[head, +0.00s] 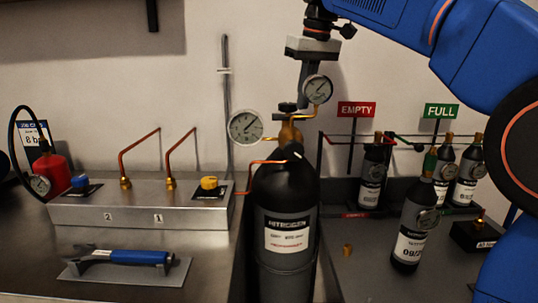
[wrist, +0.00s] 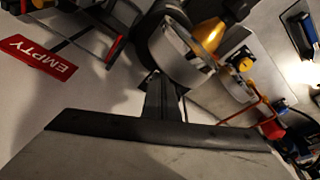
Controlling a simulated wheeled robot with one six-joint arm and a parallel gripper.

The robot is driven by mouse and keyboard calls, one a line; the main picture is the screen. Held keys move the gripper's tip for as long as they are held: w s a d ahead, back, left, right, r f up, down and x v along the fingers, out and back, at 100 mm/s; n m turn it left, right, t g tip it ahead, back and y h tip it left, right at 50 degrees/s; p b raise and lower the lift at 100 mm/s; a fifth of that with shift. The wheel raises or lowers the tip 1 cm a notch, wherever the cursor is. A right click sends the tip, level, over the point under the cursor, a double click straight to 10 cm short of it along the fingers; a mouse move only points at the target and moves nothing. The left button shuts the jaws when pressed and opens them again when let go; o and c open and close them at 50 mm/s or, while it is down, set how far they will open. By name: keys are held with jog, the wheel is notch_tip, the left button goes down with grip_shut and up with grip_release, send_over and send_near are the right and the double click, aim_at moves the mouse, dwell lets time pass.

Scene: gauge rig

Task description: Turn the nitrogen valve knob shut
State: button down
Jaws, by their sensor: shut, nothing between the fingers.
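The black nitrogen cylinder (head: 286,205) stands upright at the centre of the head view, with a brass valve (head: 291,132) on top. A small dark knob (head: 287,107) sits above the brass, between two white round gauges (head: 245,127) and (head: 317,89). My gripper (head: 302,103) points down, shut and empty, with its tips close beside the knob. I cannot tell whether they touch. The right gauge partly covers the fingers. In the wrist view, my shut fingers (wrist: 160,98) reach toward a gauge housing (wrist: 172,52) next to the brass (wrist: 210,33). I cannot make out the knob clearly there.
A steel box (head: 140,205) with blue (head: 80,182) and yellow (head: 209,183) knobs and copper pipes stands left. A blue-handled tool (head: 130,257) lies before it. Small bottles (head: 410,235) and EMPTY (head: 356,109) and FULL (head: 441,111) signs stand right. My arm fills the upper right.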

jog(key=shift+s+a, duration=0.55)
jog(key=shift+a, duration=0.2)
dwell(0.8)
jog(key=shift+s+a, duration=0.2)
jog(key=shift+a, duration=0.55)
jog(key=shift+s, duration=0.4)
dwell(0.3)
jog(key=w+v, duration=0.1)
jog(key=v, duration=0.4)
jog(key=shift+a+r, duration=0.2)
jog(key=shift+r, duration=0.35)
jog(key=shift+d, duration=0.1)
notch_tip(320, 180, down, 6)
jog(key=w+d, duration=0.2)
jog(key=shift+w+d, duration=0.15)
jog(key=shift+d, duration=0.15)
dwell(0.4)
